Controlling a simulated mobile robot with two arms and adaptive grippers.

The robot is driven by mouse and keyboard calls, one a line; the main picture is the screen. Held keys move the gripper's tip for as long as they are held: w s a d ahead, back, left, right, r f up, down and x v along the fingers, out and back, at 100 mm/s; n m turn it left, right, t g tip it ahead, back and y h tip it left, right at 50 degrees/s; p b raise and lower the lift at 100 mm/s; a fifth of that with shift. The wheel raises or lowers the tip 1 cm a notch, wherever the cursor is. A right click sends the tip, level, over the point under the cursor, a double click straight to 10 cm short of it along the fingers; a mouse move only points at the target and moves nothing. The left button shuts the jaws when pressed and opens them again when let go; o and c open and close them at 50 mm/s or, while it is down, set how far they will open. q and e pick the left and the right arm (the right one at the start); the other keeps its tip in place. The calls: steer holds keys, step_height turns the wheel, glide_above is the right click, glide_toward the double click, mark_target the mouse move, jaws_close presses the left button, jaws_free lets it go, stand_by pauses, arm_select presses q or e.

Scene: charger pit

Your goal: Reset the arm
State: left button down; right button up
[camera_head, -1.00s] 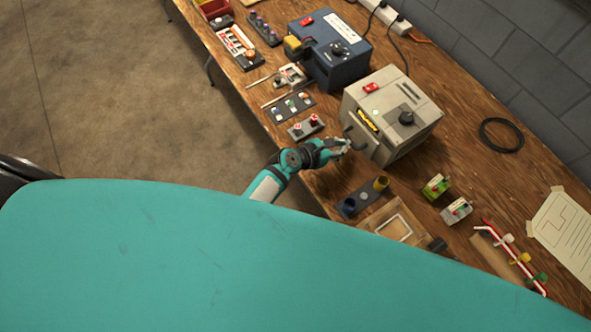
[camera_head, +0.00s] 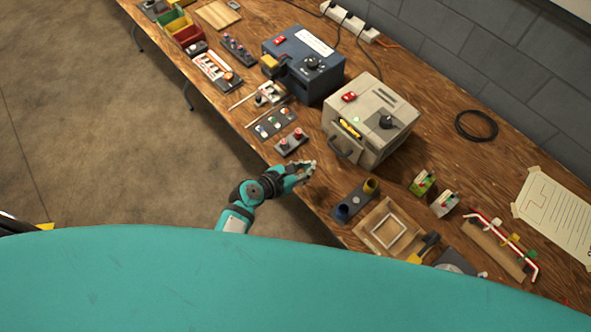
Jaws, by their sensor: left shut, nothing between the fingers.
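My left arm, teal and black, reaches up from behind my teal body. My left gripper (camera_head: 305,171) is shut and empty near the front edge of the wooden workbench (camera_head: 440,140). It is in front of and below the beige charger box (camera_head: 370,118), apart from the box's dark front handle (camera_head: 340,146). A small panel with red knobs (camera_head: 291,143) lies just above the gripper in the picture. My right gripper is not in view.
A blue box (camera_head: 303,65) stands farther up the bench. A panel with blue and yellow cups (camera_head: 356,200) and a wooden frame (camera_head: 391,228) lie right of the gripper. A black cable ring (camera_head: 476,125) lies near the wall.

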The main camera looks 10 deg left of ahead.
arm_select(q)
steer(key=s+a+f+m+g+y+b, duration=0.25)
steer(key=s+a+f+m, duration=0.25)
steer(key=s+f+m, duration=0.5)
steer(key=s+a+f+m+g+y+b, duration=0.1)
steer(key=s+a+f+m+g+y, duration=0.25)
steer(key=s+f, duration=0.85)
steer(key=s+a+f+m+g+b, duration=0.1)
steer(key=s+a+f+m, duration=0.4)
steer(key=s+f+m, duration=0.2)
steer(key=s+a+f+m+g+y+b, duration=0.1)
steer(key=s+a+f+m, duration=0.4)
steer(key=s+f+m, duration=0.3)
steer(key=s+m, duration=0.2)
steer(key=shift+a+m+g+b, duration=0.15)
steer(key=shift+m+g+b, duration=0.2)
steer(key=shift+g+b, duration=0.05)
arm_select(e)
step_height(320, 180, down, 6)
